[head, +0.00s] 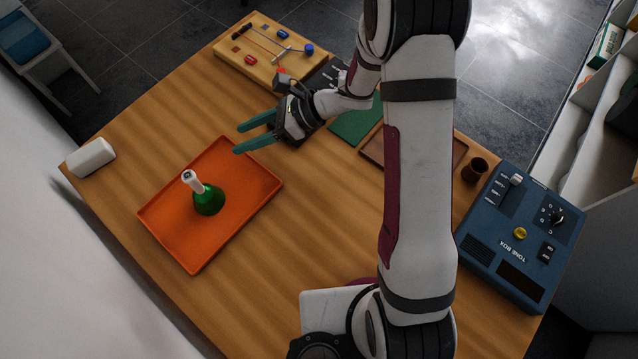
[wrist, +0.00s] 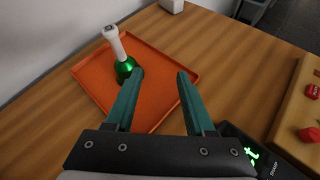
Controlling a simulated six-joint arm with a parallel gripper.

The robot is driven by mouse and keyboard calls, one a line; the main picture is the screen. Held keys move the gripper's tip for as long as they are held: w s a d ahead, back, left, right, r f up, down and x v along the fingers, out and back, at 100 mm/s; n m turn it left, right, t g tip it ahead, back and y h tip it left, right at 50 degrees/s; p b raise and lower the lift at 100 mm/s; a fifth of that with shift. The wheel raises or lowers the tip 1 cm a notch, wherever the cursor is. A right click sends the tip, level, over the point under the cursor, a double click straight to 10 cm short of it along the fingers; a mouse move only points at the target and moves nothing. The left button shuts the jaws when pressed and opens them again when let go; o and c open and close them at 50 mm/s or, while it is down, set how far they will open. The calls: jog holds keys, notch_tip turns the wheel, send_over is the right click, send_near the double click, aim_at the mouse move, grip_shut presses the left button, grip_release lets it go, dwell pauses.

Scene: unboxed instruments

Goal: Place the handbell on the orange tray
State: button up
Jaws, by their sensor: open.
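The handbell, with a green bell body (head: 209,201) and a white handle, stands upright on the orange tray (head: 165,233), near its middle. In the wrist view the handbell (wrist: 124,69) is at the upper left, on the orange tray (wrist: 160,62). My gripper (head: 236,140) has two teal fingers spread apart with nothing between them. It is above the table, up and to the right of the bell, apart from it. In the wrist view the fingers (wrist: 160,74) point toward the tray, and the left fingertip overlaps the bell's edge in the picture.
A white block (head: 91,157) lies at the table's left corner. A wooden board with colored parts (head: 262,52) is at the back. A green mat (head: 355,125), a brown tray (head: 372,149), a brown cup (head: 475,170) and a blue tone box (head: 520,235) are to the right.

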jog(key=w+d+r+m+t+h, duration=0.4)
jog(key=w+d+m, duration=0.15)
jog(key=m, duration=0.45)
jog(key=w+d+r+m+t+h, duration=0.45)
jog(key=d+m, duration=0.25)
jog(key=m, duration=0.2)
jog(key=s+d+r+m+h, duration=0.2)
jog(key=s+d+m+h, duration=0.2)
jog(key=d+m, duration=0.55)
jog(key=s+d+m+g+h, duration=0.2)
jog(key=s+m+g, duration=0.3)
jog(key=s+m, duration=1.25)
jog(key=s+a+m+g+y, duration=0.4)
jog(key=s+a+m, duration=0.3)
jog(key=s+m, duration=0.4)
jog(key=shift+s+a+r, duration=0.25)
jog(key=shift+r, duration=0.2)
